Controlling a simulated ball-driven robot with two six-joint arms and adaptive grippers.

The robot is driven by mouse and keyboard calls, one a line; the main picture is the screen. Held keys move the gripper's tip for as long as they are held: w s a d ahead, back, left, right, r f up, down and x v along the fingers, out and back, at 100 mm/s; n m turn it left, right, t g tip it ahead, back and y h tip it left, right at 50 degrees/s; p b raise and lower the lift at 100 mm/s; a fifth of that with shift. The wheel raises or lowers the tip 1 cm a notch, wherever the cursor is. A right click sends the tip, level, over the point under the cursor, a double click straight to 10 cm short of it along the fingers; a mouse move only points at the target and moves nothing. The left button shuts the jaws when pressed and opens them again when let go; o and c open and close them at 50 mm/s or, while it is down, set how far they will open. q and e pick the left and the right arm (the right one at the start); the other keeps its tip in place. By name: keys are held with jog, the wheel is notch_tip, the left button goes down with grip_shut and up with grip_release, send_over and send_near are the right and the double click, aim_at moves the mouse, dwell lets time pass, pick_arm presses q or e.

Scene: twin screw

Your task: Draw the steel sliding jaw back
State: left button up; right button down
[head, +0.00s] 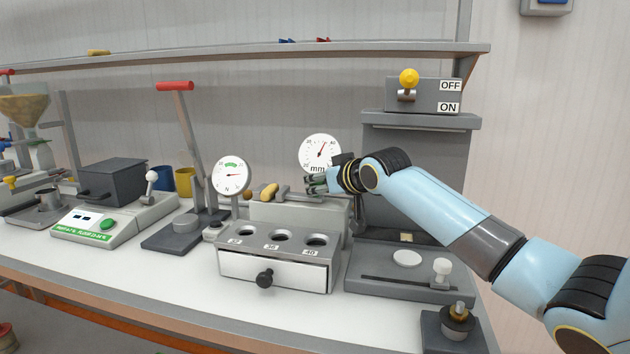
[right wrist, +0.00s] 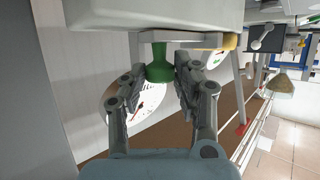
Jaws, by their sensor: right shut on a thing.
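The steel sliding jaw (head: 298,199) is a grey bar on top of the pale grey body (head: 308,213) behind the hole block. It also shows in the right wrist view as a grey bar (right wrist: 195,38) with a green knob (right wrist: 159,66). My right gripper (head: 316,184) reaches in from the right, and its fingers (right wrist: 161,75) are shut around the green knob. A tan oblong piece (head: 268,191) lies at the left end of the jaw. It shows partly in the wrist view (right wrist: 230,42). My left gripper is not in view.
A dial marked mm (head: 320,152) stands close behind my right gripper. Another dial (head: 230,175) stands to the left. In front is a block with three holes (head: 277,250) and a black-knobbed drawer. An ON/OFF switch box (head: 424,95) is up right.

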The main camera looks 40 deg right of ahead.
jog(key=shift+s+d+r+p, duration=0.15)
jog(key=shift+s+d+p, duration=0.25)
jog(key=shift+s+d, duration=0.35)
jog(key=shift+s, duration=0.05)
jog(key=shift+f, duration=0.2)
jog(key=c, duration=1.4)
grip_release()
jog(key=shift+o, duration=0.7)
jog(key=shift+s+d, duration=0.1)
jog(key=v, duration=1.2)
